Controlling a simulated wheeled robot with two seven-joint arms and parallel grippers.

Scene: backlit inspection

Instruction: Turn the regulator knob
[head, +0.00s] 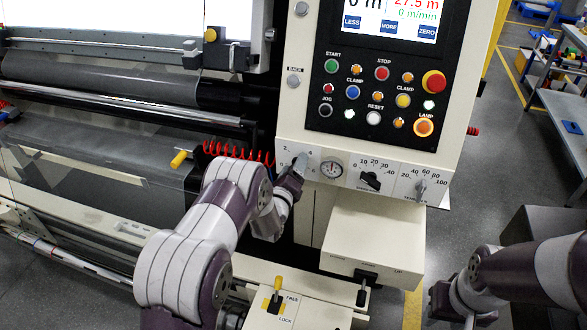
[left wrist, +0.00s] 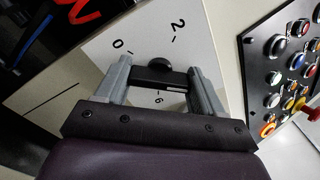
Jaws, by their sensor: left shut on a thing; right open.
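The regulator knob (left wrist: 160,66) is black and sits on a pale dial plate marked 0, 2 and 6 in the left wrist view. My left gripper (left wrist: 163,78) has one finger on each side of it and is shut on its dark bar. In the head view my left gripper (head: 300,163) is at the dial plate left of the round gauge (head: 332,168), and covers the knob there. My right gripper (head: 442,300) is low at the right of the head view, away from the panel, and is open; its fingers are hard to make out.
Right of the gauge are two more knobs, one black (head: 371,181) and one grey (head: 421,188). Above is a button panel (head: 375,100) with a screen. A red coiled hose (head: 238,152) and rollers lie to the left. A cream box (head: 372,245) juts out below.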

